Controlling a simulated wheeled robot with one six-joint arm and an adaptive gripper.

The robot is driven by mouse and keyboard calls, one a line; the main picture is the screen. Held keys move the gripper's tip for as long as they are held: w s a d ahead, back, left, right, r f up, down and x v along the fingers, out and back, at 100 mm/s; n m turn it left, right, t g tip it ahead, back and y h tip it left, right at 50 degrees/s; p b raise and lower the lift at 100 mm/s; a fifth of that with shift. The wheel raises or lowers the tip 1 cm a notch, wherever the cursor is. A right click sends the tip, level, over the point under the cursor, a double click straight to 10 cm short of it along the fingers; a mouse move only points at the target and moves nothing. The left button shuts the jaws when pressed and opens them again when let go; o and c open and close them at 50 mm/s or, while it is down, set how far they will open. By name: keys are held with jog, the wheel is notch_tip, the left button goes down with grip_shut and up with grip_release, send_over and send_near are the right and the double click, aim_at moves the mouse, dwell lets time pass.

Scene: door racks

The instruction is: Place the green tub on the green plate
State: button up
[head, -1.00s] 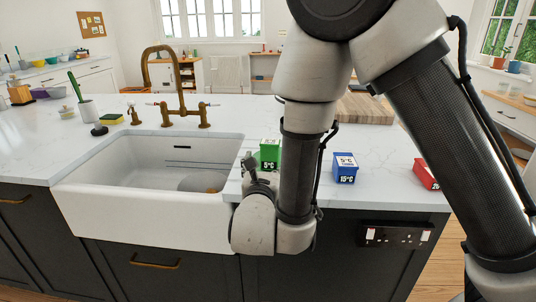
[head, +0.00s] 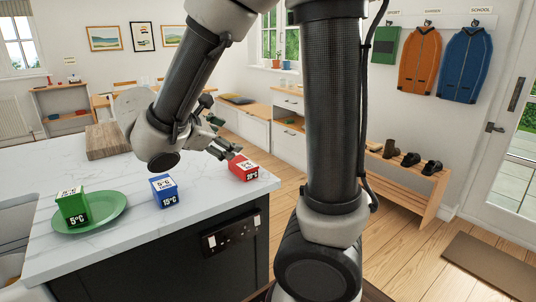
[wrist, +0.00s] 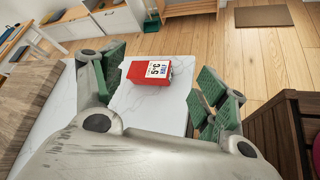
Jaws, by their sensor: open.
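The green tub (head: 72,207) stands upright on the green plate (head: 108,216) at the left of the counter in the head view. The plate's rim shows around it. My gripper (head: 224,148) is away from them, at the counter's right end, just behind and above the red tub (head: 243,168). In the wrist view my gripper (wrist: 163,76) is open, with its green-padded fingers spread to either side. The red tub (wrist: 147,70) shows ahead between them, not gripped. The green tub and plate are outside the wrist view.
A blue tub (head: 164,191) stands on the white counter (head: 120,245) between the plate and the red tub. A wooden board (head: 106,141) lies at the back. A shoe bench (head: 400,175) stands by the wall; wooden floor is open between.

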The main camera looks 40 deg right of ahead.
jog(key=s+d+m+g+y, duration=0.45)
jog(key=s+d+m, duration=0.25)
jog(key=s, duration=0.3)
jog(key=s+a+m+t+y, duration=0.3)
jog(key=s+m+t+y, duration=0.1)
jog(key=s+m+y, duration=0.2)
jog(key=shift+s+a+r+m+y, duration=0.35)
jog(key=shift+a+m+y, duration=0.1)
jog(key=shift+m, duration=0.55)
jog(key=shift+d+t, duration=0.1)
jog(key=shift+t, duration=0.15)
